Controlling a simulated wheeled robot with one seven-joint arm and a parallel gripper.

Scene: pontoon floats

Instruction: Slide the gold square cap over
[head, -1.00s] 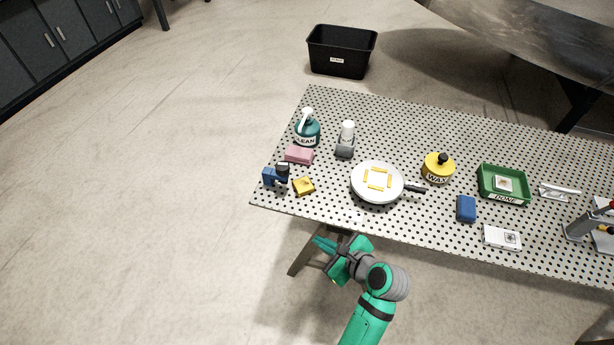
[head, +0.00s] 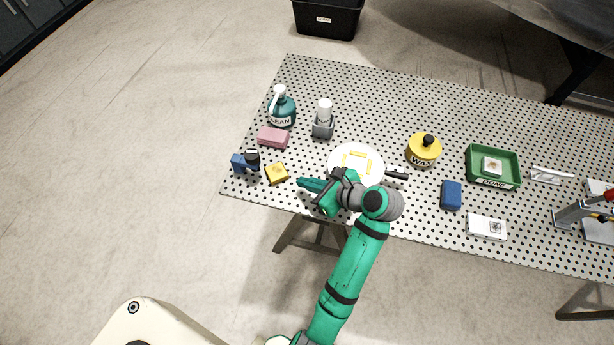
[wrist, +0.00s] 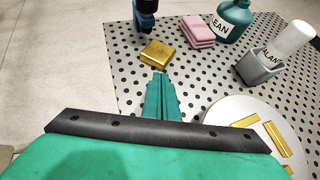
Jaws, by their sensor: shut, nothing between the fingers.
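The gold square cap (head: 277,173) lies on the perforated table near its left end, just right of a small blue and black device (head: 246,162). In the wrist view the cap (wrist: 159,54) is straight ahead of the fingertips, with a small gap or light contact; I cannot tell which. My gripper (head: 304,183) is shut and empty, low over the table's front left part, pointing left toward the cap. Its closed green fingers also show in the wrist view (wrist: 160,80).
A white round plate (head: 352,152) with gold bars is beside my arm. A pink sponge (head: 273,138), teal CLEAN bottle (head: 282,113) and grey holder (head: 323,128) stand behind. The yellow WAX pot (head: 423,151), blue block (head: 451,195) and green DONE tray (head: 493,183) are right.

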